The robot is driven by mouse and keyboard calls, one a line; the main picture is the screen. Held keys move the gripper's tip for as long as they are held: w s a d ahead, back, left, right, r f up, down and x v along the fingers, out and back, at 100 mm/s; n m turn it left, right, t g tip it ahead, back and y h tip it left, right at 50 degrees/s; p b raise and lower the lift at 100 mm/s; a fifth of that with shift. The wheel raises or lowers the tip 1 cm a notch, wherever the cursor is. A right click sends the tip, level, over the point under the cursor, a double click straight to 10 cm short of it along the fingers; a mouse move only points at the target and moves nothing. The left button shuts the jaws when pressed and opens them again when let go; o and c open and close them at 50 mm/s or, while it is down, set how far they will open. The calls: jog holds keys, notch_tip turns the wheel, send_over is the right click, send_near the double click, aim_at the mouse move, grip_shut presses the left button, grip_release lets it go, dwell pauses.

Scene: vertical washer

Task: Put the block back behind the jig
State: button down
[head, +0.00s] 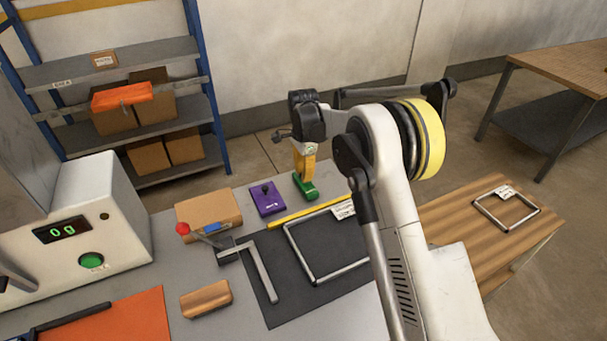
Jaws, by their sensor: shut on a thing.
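My gripper (304,172), with yellow-orange fingers, points down at the back of the grey table. It is shut on the top of a small green block (306,190); its fingers hide the grip point. I cannot tell whether the block touches the table. A purple block (267,199) with a black knob stands left of it. An L-shaped metal jig (261,270) with a red-ball lever (183,229) lies on the dark mat in front. A metal rectangular frame (290,247) lies to the jig's right, partly behind my arm.
A yellow strip (302,216) runs along the mat's back edge. A wooden block (206,299) lies front left, a cardboard-coloured box (209,209) back left. A white machine (95,215) stands at left beside an orange mat (115,322). A wooden table (455,222) with another frame is at right.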

jog(key=shift+f, duration=0.2)
jog(key=c, duration=1.3)
grip_release()
jog(key=shift+c, duration=0.2)
jog(key=shift+r, duration=0.2)
jog(key=shift+r+p, duration=2.15)
jog(key=shift+r, duration=1.75)
